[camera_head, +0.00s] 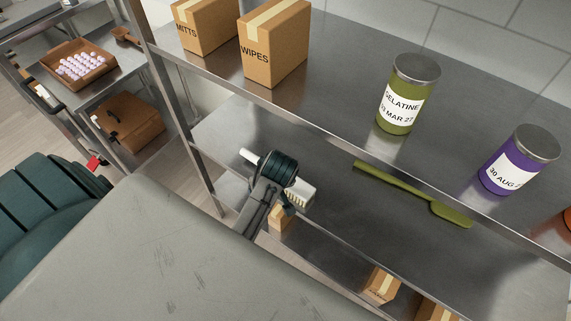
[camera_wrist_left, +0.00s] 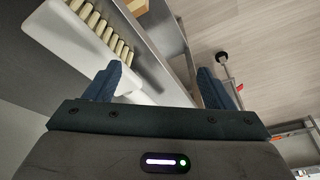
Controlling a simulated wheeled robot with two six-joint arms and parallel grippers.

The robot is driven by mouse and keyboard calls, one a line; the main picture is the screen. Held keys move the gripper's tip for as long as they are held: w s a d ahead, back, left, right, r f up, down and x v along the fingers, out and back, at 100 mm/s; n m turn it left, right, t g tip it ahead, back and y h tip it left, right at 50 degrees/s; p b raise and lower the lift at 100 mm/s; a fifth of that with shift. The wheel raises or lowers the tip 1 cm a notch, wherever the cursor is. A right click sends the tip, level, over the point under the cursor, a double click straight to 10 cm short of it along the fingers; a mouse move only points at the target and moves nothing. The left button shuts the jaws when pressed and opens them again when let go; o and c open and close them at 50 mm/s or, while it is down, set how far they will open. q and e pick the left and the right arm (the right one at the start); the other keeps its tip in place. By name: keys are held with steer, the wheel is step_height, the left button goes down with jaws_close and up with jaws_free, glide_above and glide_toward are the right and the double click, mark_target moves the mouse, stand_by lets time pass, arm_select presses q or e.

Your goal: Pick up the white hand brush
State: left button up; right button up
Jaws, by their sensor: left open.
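The white hand brush lies on the middle shelf near its left end. In the head view its bristled head (camera_head: 300,194) shows just right of my left gripper (camera_head: 284,196), and a white handle end shows to the left. The wrist and gripper hide its middle. In the left wrist view the brush (camera_wrist_left: 68,38) is at upper left, with rows of pale bristles, and its white handle runs down toward the space between the fingers. My left gripper (camera_wrist_left: 162,80) is open there, fingers apart. Whether they touch the handle cannot be told. My right gripper is not in view.
A green spatula (camera_head: 405,190) lies on the same shelf to the right. Above are the wipes box (camera_head: 275,45), the mitts box (camera_head: 203,28), a gelatine jar (camera_head: 408,95) and a purple jar (camera_head: 519,160). A steel post (camera_head: 165,85) stands left. Cartons (camera_head: 381,285) sit below.

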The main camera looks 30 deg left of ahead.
arm_select(q)
steer(key=w+r+n, duration=0.1)
steer(key=w+n, duration=0.1)
steer(key=w+d+r+n, duration=0.1)
steer(key=w+n, duration=0.1)
steer(key=w+d+r+n+g+y, duration=0.1)
steer(key=w+r, duration=0.1)
steer(key=w, duration=0.1)
steer(key=shift+n, duration=0.4)
steer(key=shift+w+r, duration=0.1)
steer(key=shift+w, duration=0.2)
steer(key=shift+n, duration=0.3)
steer(key=p+x, duration=0.1)
steer(key=x, duration=0.4)
steer(key=shift+a, duration=0.1)
steer(key=shift+p+x, duration=0.75)
steer(key=shift+x, duration=1.95)
steer(key=shift+w, duration=0.15)
steer(key=c, duration=1)
steer(key=shift+c, duration=0.9)
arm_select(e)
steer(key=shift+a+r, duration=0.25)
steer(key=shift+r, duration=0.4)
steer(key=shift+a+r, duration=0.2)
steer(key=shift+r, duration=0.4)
arm_select(q)
steer(key=shift+r, duration=0.1)
